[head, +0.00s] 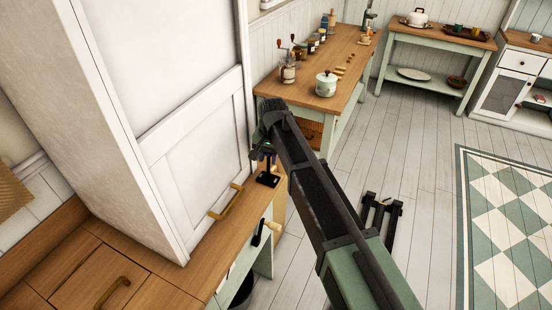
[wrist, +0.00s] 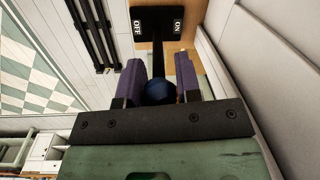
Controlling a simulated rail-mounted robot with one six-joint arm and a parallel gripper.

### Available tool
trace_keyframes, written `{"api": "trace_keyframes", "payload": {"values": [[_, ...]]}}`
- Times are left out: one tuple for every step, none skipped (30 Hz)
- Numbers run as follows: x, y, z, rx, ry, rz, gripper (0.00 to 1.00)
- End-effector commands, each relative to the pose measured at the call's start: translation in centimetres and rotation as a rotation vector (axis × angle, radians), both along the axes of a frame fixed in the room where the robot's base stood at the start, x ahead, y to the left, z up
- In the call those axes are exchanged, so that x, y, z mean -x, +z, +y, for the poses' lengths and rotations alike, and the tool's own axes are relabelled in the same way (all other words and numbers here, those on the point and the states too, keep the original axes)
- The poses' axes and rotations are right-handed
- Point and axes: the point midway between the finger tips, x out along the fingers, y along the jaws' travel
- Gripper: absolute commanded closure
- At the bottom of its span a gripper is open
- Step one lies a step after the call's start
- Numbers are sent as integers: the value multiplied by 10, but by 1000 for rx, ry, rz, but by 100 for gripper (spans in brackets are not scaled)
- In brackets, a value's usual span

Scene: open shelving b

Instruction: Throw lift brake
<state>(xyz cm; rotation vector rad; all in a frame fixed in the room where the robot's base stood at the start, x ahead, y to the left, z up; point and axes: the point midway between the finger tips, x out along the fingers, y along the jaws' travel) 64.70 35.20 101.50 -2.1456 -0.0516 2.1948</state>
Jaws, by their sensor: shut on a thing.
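The lift brake is a black lever with a dark blue round knob (wrist: 160,91) on a black base plate (wrist: 158,13) marked OFF on the left and ON on the right in the wrist view. Its black shaft (wrist: 157,58) runs from the plate's middle to the knob, and I cannot tell towards which mark it leans. In the head view the base plate (head: 268,180) sits on the wooden counter beside the white cabinet. My gripper (wrist: 160,76) is shut on the knob, one purple finger on each side. In the head view my arm hides most of the gripper.
A tall white cabinet (head: 195,135) stands close beside the lever. A black handle (head: 258,232) sticks out at the counter's front. A wooden table (head: 340,65) with a grinder (head: 288,70) and a pot (head: 326,83) stands beyond. The floor around the checkered rug (head: 508,220) is open.

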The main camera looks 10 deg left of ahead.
Motion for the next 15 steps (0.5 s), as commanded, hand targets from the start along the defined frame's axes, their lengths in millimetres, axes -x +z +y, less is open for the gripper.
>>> {"api": "trace_keyframes", "payload": {"values": [[0, 0, 2, -2, 1, -1, 100], [0, 0, 1, -3, 0, -1, 100], [0, 0, 1, -3, 0, -1, 100], [0, -1, 1, -3, 0, -1, 100], [0, -1, 1, -3, 0, -1, 100], [0, -1, 1, -3, 1, -1, 100], [0, -1, 1, -3, 1, -1, 68], [0, -1, 1, -3, 1, -1, 63], [0, -1, 1, -3, 1, -1, 57], [0, -1, 1, -3, 1, -1, 52], [0, -1, 1, -3, 1, -1, 48], [0, -1, 1, -3, 1, -1, 44], [0, -1, 1, -3, 1, -1, 44], [0, -1, 1, -3, 1, -1, 44], [0, -1, 1, -3, 1, -1, 44]]}}
